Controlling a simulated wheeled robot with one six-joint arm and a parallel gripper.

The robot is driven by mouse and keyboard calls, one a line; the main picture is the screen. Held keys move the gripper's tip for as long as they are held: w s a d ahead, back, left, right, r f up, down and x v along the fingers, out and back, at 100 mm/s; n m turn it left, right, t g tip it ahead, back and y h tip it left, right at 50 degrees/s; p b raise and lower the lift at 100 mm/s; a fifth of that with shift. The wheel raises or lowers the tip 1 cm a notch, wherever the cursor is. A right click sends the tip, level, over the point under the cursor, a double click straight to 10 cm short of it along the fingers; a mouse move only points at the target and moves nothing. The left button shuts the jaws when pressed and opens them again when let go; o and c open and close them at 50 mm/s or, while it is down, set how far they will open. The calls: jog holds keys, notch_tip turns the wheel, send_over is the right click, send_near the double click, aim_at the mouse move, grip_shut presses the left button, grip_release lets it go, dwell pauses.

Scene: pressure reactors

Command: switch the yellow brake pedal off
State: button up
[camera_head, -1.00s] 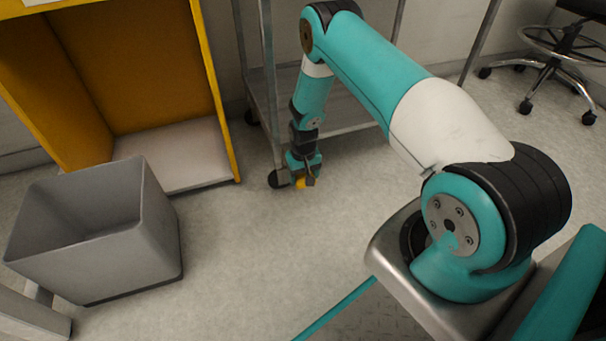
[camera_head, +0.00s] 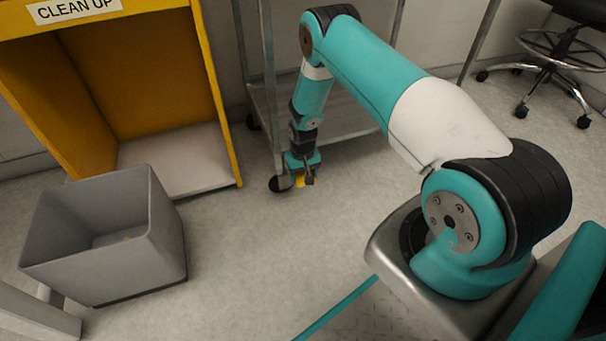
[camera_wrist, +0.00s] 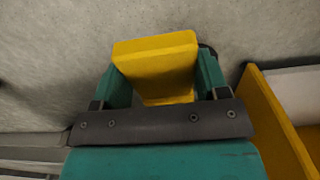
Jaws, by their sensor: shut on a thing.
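The yellow brake pedal (camera_wrist: 155,52) fills the space between the two teal fingers of my gripper (camera_wrist: 160,82) in the wrist view. The fingers are shut on its sides, and its broad end sticks out past them. In the head view my gripper (camera_head: 303,179) points down near the floor beside the dark caster wheel (camera_head: 281,183) of the metal cart. Only a small yellow patch of the pedal (camera_head: 299,182) shows there. How the pedal joins the wheel is hidden.
The metal cart (camera_head: 350,113) stands behind my arm. A yellow clean-up cabinet (camera_head: 216,95) stands to the left, with a grey bin (camera_head: 120,268) in front. A wheeled stool (camera_head: 550,75) is at the far right. The floor between bin and arm is clear.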

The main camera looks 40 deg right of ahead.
aim_at(302, 174)
jog(key=o, duration=1.3)
jog(key=shift+w+d+r, duration=0.1)
jog(key=shift+w+r, duration=0.1)
jog(key=shift+w, duration=0.2)
jog(key=shift+c, duration=0.2)
jog(key=shift+s+f, duration=0.1)
notch_tip(302, 174, up, 18)
jog(key=p, duration=0.7)
jog(key=shift+f+p, duration=0.25)
jog(key=shift+p, duration=0.1)
